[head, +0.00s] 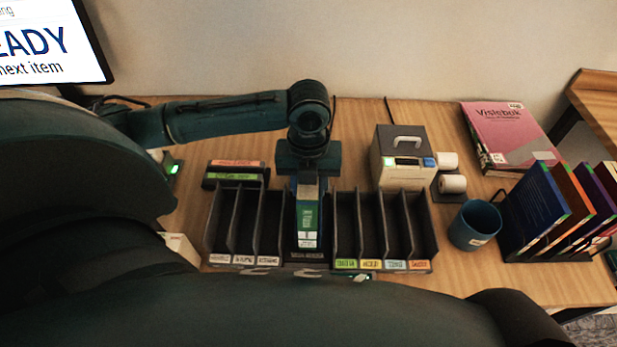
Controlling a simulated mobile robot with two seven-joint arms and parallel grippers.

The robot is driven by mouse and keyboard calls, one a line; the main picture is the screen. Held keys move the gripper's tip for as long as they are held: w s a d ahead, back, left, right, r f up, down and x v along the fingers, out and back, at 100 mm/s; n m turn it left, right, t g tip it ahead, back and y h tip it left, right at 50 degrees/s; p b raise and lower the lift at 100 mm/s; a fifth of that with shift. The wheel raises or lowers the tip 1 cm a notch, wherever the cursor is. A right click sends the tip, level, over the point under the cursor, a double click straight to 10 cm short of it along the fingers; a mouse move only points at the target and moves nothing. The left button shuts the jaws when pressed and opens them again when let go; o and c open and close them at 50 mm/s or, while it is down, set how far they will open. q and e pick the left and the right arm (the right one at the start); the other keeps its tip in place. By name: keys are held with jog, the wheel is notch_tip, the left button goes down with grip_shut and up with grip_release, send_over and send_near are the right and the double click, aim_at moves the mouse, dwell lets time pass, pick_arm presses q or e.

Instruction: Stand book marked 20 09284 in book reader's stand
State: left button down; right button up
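A slim book (307,222) with a green spine and a white label at its lower end stands upright in the wide middle slot of the dark sorter; its marking is too small to read. This slot, with a dark front plate (306,256), appears to be the reader's stand. My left gripper (308,182) is directly above the book, at its top edge. Its fingertips are hidden or too small to show whether they grip the book. My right gripper is not in view.
Empty labelled slots of the sorter (433,240) flank the middle one. Behind stands a grey box device (403,140). A blue mug (475,226), a rack of books (540,205) and a pink book (507,133) are at right.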

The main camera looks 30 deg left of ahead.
pick_arm(q)
jog(key=shift+f, duration=0.55)
dwell(0.4)
jog(key=c, duration=1.1)
grip_release()
jog(key=shift+o, duration=1.1)
notch_tip(320, 180, up, 13)
